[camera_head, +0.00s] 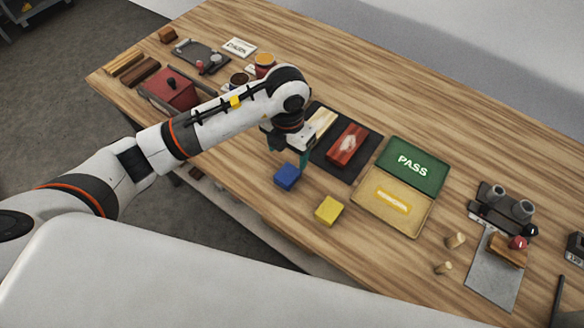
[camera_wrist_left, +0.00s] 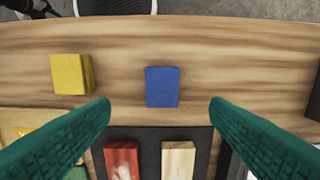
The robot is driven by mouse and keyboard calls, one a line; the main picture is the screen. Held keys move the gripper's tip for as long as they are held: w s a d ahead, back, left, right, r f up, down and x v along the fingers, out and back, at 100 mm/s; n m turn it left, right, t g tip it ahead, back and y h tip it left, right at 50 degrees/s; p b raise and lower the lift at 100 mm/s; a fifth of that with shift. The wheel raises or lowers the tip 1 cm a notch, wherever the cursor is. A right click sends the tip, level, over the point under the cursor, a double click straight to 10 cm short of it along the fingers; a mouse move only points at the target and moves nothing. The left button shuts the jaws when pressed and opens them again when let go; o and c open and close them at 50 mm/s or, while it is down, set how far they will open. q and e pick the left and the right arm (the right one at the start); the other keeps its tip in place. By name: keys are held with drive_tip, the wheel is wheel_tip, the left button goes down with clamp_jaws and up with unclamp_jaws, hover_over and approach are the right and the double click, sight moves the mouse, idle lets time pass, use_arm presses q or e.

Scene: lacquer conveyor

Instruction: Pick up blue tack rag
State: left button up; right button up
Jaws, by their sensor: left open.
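The blue tack rag (camera_head: 287,176) is a small blue block lying on the wooden table near its front edge. In the left wrist view the blue rag (camera_wrist_left: 162,86) lies between and beyond the two green fingers, not touched by them. My left gripper (camera_head: 303,157) is above the table just behind the rag, pointing down; it is open and empty, its fingers (camera_wrist_left: 160,108) wide apart in the wrist view. My right gripper is not in view.
A yellow block (camera_head: 329,210) lies right of the rag; it also shows in the wrist view (camera_wrist_left: 72,74). A dark mat (camera_head: 322,163) holds a red and a pale wood piece. Green PASS tray (camera_head: 413,166) and yellow tray (camera_head: 377,218) stand farther right. Bare wood surrounds the rag.

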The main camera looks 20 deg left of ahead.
sight(288, 173)
use_arm(q)
wheel_tip(288, 173, down, 4)
drive_tip(key=shift+s+a+r+p, duration=0.1)
drive_tip(key=shift+r+p, duration=0.05)
drive_tip(key=shift+p, duration=0.25)
drive_tip(key=shift+f, duration=0.25)
drive_tip(key=f, duration=0.1)
drive_tip(key=f+p, duration=0.2)
drive_tip(key=f, duration=0.1)
drive_tip(key=shift+w+f, duration=0.1)
drive_tip(key=shift+w, duration=0.15)
drive_tip(key=shift+f, duration=0.45)
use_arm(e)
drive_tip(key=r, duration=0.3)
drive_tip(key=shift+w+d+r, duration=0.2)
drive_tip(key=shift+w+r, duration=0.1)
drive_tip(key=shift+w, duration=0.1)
use_arm(q)
drive_tip(key=shift+c, duration=0.2)
